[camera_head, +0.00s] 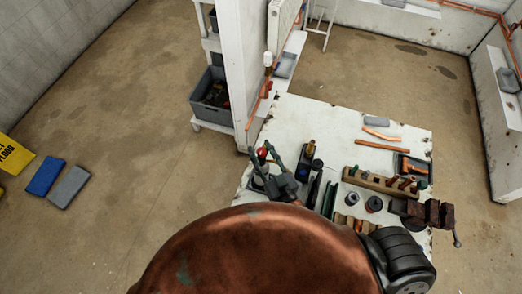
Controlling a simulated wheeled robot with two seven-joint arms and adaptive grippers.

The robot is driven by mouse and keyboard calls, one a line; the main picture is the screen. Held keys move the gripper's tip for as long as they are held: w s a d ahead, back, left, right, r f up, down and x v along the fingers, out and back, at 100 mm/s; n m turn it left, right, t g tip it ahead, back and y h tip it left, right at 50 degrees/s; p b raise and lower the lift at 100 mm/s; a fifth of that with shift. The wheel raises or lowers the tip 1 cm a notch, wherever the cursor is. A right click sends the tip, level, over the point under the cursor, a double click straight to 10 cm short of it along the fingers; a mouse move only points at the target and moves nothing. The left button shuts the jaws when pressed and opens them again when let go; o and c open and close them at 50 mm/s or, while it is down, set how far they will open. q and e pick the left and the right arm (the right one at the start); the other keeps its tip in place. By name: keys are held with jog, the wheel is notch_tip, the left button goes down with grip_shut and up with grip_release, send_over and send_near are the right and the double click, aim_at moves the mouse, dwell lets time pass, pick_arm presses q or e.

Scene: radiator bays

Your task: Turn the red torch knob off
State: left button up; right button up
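A small red knob (261,152) shows at the left edge of the white workbench (330,115). It is small in the picture, and the torch body below it is partly hidden. My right gripper (286,150) is over the bench's left part with its two dark fingers spread apart. My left gripper is not in view.
A brass-topped item (311,148) stands just right of the gripper. A wooden rack (372,181), a rusty vise (432,213) and copper pipes (382,146) lie further right. A white partition (246,65) rises behind. My own arm covers the bench's front.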

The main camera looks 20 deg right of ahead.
aim_at(263, 155)
jog(key=shift+o, duration=0.5)
jog(key=shift+s+d, duration=0.2)
jog(key=shift+s, duration=1.05)
jog(key=shift+s+d, duration=0.2)
jog(key=shift+s, duration=1)
jog(key=shift+s+d, duration=0.2)
jog(key=shift+s, duration=1.05)
